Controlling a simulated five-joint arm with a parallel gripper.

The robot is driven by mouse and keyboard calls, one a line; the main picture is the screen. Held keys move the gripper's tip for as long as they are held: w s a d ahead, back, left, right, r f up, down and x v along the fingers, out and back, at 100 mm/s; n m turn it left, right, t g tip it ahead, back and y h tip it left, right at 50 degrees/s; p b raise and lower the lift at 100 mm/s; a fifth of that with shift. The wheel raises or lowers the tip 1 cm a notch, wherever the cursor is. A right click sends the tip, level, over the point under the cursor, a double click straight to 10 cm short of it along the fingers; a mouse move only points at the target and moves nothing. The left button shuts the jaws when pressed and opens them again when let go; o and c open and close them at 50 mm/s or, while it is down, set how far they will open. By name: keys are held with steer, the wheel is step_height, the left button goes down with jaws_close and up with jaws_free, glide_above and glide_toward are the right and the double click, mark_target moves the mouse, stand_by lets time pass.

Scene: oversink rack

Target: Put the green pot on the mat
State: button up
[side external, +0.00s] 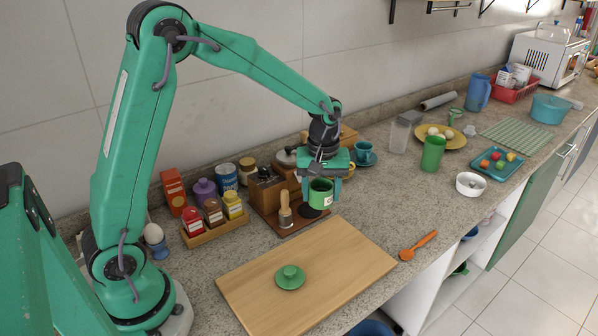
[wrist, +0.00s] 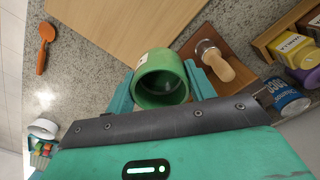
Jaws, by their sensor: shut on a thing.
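The green pot (side external: 320,194) is a small open cylinder with a white label. My gripper (side external: 321,184) is shut on it, with a finger on each side. The pot is upright at the front right edge of a brown wooden stand; whether it clears the surface is hard to tell. In the wrist view the pot (wrist: 160,84) sits between the teal fingers of my gripper (wrist: 163,90), its inside looking empty. The green ribbed mat (side external: 515,137) lies flat and bare on the counter at the far right, well away from my gripper.
A wooden board (side external: 335,270) with a green lid (side external: 290,277) lies in front. A green cup (side external: 432,153), clear container (side external: 400,136), yellow plate (side external: 455,143), white bowl (side external: 471,184) and blue tray (side external: 481,170) stand between pot and mat. An orange spoon (side external: 418,246) lies near the counter edge.

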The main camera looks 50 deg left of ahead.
glide_above(310, 211)
step_height(310, 211, down, 5)
steer(key=shift+r, duration=0.1)
steer(key=shift+f, duration=2)
steer(key=shift+f, duration=0.25)
steer(key=o, duration=1.1)
steer(key=shift+r, duration=0.1)
